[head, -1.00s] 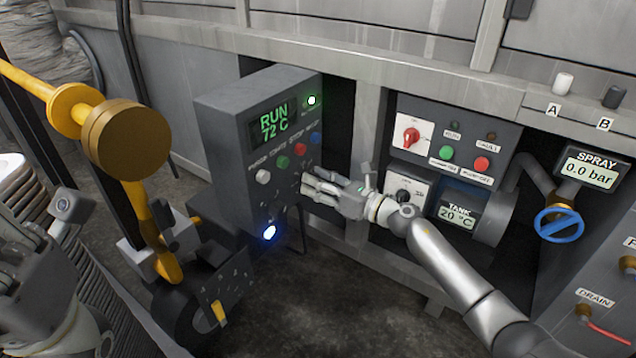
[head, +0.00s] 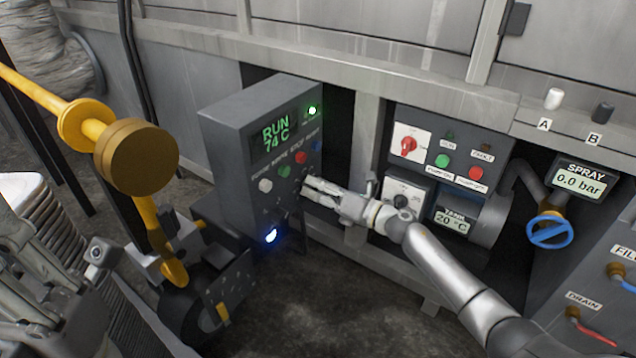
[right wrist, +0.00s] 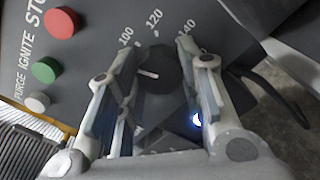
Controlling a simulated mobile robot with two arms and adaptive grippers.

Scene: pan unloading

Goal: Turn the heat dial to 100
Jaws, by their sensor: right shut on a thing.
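The heat dial is a round dark knob (right wrist: 172,70) with a white pointer line, seen between my fingers in the right wrist view. Around it stand the numbers 100, 120 and 140. The pointer aims left in that view, below the 100 mark; the number nearest it is hidden by a finger. My right gripper (head: 306,186) is shut on the dial, reaching the grey control box (head: 222,128) from the right. The box's display (head: 276,138) reads RUN 74 C. My left gripper (head: 40,270) hangs at the lower left, apart from the box; its jaws are unclear.
White (head: 265,185), green (head: 284,171) and red (head: 300,157) buttons sit above the dial. A blue light (head: 271,236) glows below. A switch panel (head: 455,150) and blue valve wheel (head: 549,232) are at right.

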